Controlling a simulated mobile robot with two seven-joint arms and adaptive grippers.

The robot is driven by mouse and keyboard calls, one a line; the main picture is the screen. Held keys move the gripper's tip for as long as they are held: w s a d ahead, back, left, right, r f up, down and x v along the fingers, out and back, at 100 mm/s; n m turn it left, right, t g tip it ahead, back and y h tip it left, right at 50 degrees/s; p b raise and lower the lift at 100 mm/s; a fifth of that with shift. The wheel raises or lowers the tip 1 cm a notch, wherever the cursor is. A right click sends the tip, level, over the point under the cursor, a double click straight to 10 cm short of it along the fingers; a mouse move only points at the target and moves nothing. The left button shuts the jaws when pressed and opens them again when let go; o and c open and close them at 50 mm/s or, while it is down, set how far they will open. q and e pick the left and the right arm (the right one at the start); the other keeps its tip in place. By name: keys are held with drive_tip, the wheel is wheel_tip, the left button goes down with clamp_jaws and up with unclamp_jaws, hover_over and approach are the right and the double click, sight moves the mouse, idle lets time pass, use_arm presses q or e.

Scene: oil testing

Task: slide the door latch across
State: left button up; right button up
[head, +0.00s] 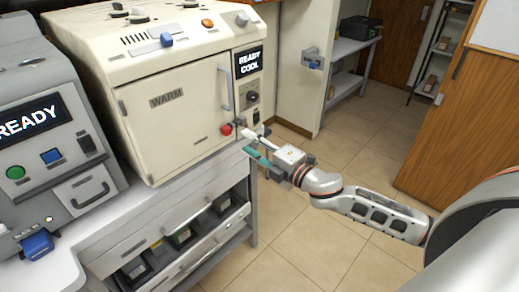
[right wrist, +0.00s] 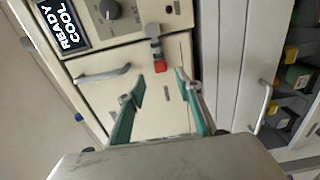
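The door latch is a small grey slide with a red knob (head: 226,130) at the lower right corner of the cream oven's door (head: 175,115), which is shut and labelled WARM. In the right wrist view the red knob (right wrist: 160,66) hangs at the end of the grey slide (right wrist: 154,42). My right gripper (head: 256,146) is beside the oven's lower right front corner, with its fingers towards the latch. In the right wrist view its teal-padded fingers (right wrist: 157,88) are spread with nothing between them, and the knob lies just beyond their tips. My left gripper is not in view.
The oven's door handle (head: 224,85) stands out above the latch. A bench (head: 160,222) with drawers is below. A grey machine reading READY (head: 40,125) stands at the left. The tiled floor (head: 300,240) is open at the right, near a wooden cabinet (head: 440,130).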

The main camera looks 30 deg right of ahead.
drive_tip(key=shift+v, duration=1.85)
drive_tip(key=s+a+f+m+g+h, duration=0.1)
drive_tip(key=s+a+f+m+g, duration=0.2)
drive_tip(key=s+f+m, duration=0.5)
drive_tip(key=s+a+f+m+g+h, duration=0.2)
drive_tip(key=s+f+m, duration=0.7)
drive_tip(key=f, duration=1.3)
drive_tip(key=s+a+g, duration=0.1)
drive_tip(key=s+a, duration=0.1)
drive_tip(key=s, duration=0.3)
drive_tip(key=shift+s+a+m, duration=0.2)
drive_tip(key=shift+a+m, duration=0.1)
